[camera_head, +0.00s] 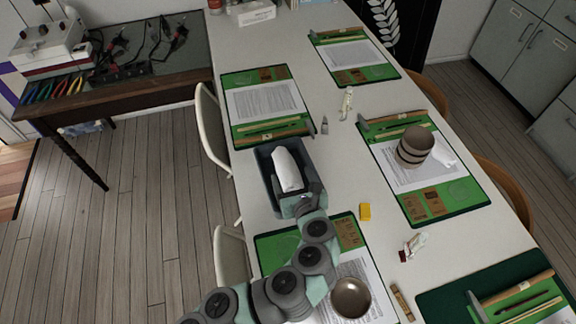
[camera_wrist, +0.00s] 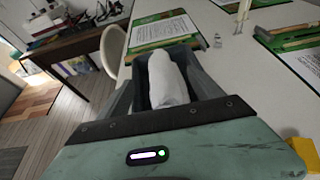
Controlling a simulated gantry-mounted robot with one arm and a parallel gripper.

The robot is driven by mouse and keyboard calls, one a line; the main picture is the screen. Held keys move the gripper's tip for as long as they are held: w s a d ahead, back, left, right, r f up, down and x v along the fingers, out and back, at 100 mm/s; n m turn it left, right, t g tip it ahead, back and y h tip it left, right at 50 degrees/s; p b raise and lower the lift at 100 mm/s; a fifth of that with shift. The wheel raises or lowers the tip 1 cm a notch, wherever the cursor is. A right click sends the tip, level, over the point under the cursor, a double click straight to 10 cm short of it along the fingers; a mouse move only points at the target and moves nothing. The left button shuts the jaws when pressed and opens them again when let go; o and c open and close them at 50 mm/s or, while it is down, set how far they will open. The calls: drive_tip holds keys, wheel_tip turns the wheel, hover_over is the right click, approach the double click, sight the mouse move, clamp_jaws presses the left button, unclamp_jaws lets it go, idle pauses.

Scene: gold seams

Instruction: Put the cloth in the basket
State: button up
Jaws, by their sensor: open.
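The white cloth (camera_head: 287,170) is a long rolled bundle within the outline of the dark grey basket (camera_head: 264,171) on the table's left edge. Its near end is by my gripper (camera_head: 303,196), which is at the near side of the basket. In the wrist view the cloth (camera_wrist: 167,80) lies lengthwise ahead of my gripper (camera_wrist: 165,92), between its open dark fingers. The basket's far part (camera_wrist: 187,50) shows behind. I cannot see whether the fingers touch the cloth, and the basket's floor is mostly hidden.
Green mats with papers, such as the far left one (camera_head: 239,113), line the table. A yellow block (camera_head: 365,211) lies right of the basket. Stacked bowls (camera_head: 414,147) stand at right and a single bowl (camera_head: 350,297) near the front. A white chair (camera_head: 212,125) is at the left edge.

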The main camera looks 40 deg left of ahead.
drive_tip(key=shift+p+v, duration=0.35)
drive_tip(key=shift+v, duration=1.75)
